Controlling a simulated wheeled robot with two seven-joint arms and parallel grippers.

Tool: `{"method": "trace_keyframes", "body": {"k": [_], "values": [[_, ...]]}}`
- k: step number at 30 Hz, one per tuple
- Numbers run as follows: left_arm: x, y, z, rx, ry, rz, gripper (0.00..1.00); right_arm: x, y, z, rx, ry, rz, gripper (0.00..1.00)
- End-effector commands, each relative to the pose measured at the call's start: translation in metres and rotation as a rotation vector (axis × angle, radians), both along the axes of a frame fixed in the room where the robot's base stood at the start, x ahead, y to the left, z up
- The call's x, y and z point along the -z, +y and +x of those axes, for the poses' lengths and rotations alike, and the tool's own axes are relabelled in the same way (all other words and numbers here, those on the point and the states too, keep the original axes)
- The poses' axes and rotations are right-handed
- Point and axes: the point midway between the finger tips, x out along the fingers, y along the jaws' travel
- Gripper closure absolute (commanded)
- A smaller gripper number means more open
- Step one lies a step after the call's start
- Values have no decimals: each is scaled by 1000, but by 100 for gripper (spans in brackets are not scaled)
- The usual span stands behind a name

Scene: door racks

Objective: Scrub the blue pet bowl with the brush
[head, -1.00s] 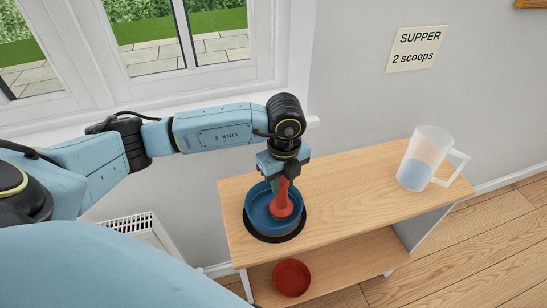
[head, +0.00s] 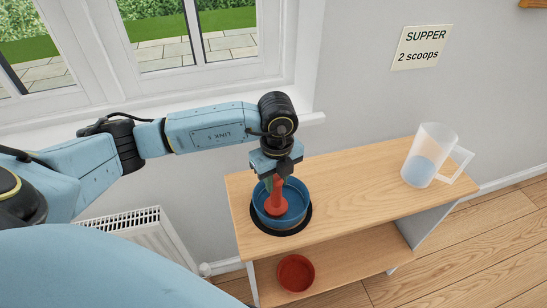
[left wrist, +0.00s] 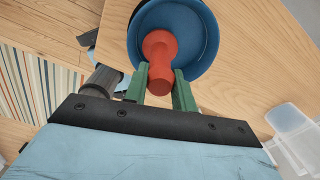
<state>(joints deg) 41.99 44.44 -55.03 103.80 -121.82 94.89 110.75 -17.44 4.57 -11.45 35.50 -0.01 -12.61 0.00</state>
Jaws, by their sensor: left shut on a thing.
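The blue pet bowl (head: 300,200) stands on a round black mat (head: 286,233) on the wooden top of a low shelf unit. The red brush (head: 276,203) is upright inside the bowl, its wide end down at the bowl's floor, left of the middle. My left gripper (head: 274,182) is directly above the bowl, shut on the brush handle. The left wrist view shows the brush (left wrist: 159,48) between the green fingers (left wrist: 160,88), with the bowl (left wrist: 206,38) around it. The bristles are hidden. My right gripper is out of view.
A clear measuring jug (head: 428,155) with bluish contents stands on the top at the right. A red bowl (head: 295,272) sits on the lower shelf. The window and wall are behind, and a radiator (head: 145,228) is at the left. The top between bowl and jug is clear.

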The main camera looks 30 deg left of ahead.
Motion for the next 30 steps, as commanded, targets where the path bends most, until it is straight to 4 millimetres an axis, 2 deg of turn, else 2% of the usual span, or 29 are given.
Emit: {"method": "trace_keyframes", "body": {"k": [1,4,21,30], "values": [[-1,-5,-1,3,0,-2,97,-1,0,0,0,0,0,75],[-21,-4,1,4,-4,0,97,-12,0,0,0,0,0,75],[-72,-8,3,14,-1,0,97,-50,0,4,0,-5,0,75],[-81,-10,3,17,-1,0,97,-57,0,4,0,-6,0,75]]}}
